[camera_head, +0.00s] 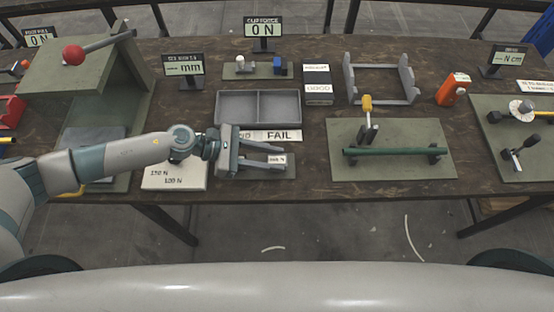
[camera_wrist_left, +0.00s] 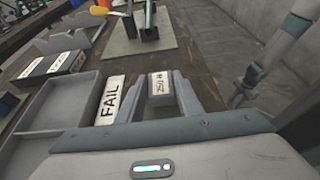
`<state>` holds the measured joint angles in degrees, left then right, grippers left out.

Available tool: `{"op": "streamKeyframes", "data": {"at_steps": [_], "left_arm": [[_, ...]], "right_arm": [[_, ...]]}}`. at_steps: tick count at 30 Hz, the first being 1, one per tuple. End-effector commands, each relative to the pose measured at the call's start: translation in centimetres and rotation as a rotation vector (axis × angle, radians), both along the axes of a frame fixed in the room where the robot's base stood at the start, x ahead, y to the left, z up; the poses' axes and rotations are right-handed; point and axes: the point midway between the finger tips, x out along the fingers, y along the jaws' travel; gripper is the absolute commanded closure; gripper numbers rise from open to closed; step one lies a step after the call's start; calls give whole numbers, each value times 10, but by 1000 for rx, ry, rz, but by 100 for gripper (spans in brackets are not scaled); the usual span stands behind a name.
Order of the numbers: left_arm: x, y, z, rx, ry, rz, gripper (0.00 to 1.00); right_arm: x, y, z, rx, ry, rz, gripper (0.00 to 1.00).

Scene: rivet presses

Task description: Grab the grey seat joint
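My left gripper (camera_head: 283,157) reaches in from the left over a small grey-green plate (camera_head: 249,173) near the table's front edge. Its two grey fingers are apart and point right. A small white labelled block (camera_head: 276,160) shows by the fingertips; in the left wrist view this block (camera_wrist_left: 161,84) lies between the open fingers, and I cannot tell whether they touch it. I cannot clearly make out the grey seat joint; part of the plate is hidden under the gripper.
A grey two-bay tray (camera_head: 259,91) and a FAIL card (camera_head: 283,135) lie just behind the gripper. A grey frame with two uprights (camera_head: 380,98) stands at the back. A green board with a rod (camera_head: 393,168) is to the right. A press (camera_head: 80,78) stands left.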

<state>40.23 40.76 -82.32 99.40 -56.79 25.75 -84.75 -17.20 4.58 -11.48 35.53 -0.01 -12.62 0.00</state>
Motion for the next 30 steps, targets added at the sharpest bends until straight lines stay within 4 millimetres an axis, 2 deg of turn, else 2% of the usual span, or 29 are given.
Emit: {"op": "streamKeyframes", "data": {"at_steps": [2, 11, 17, 25, 30], "left_arm": [[0, 0, 0, 0, 0, 0, 90], [0, 0, 1, 0, 0, 0, 90], [1, 0, 8, 0, -3, -1, 90], [-1, 0, 44, 0, -6, -2, 90], [-34, -7, 64, 1, -3, -6, 90]], "right_arm": [[0, -1, 0, -1, 0, 0, 69], [0, -1, 0, -1, 0, 0, 69], [0, -1, -3, -1, 0, 0, 69], [0, -1, -11, -1, 0, -1, 69], [0, -1, -3, -1, 0, -1, 69]]}}
